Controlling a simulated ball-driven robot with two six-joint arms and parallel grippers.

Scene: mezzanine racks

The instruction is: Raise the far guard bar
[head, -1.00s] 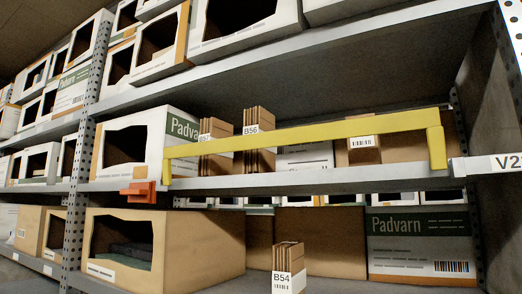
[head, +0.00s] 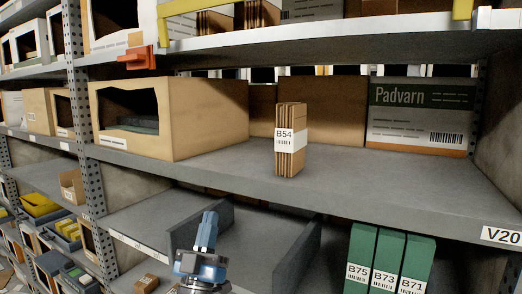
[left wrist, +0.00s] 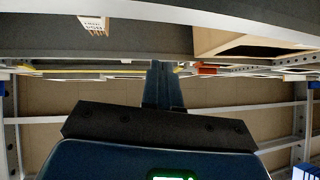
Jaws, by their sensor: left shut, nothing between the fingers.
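A yellow guard bar (head: 164,25) shows at the top of the head view, by the front edge of the upper shelf. Only its two end parts are in frame; the middle is cut off. In the left wrist view the yellow bar (left wrist: 85,70) is a thin strip left of the fingers. An orange block (head: 137,58) sits on the shelf edge just left of the bar's left end. It also shows in the wrist view (left wrist: 208,69). My left gripper (head: 209,216) is shut and empty, low in the head view, well below the bar and apart from it. My right gripper is out of view.
A bundle labelled B54 (head: 289,150) stands near the front of the middle shelf (head: 390,185). An open carton (head: 200,120) is left of it, a Padvarn box (head: 420,115) at the right. Green files (head: 390,260) stand below. The middle shelf's front right is clear.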

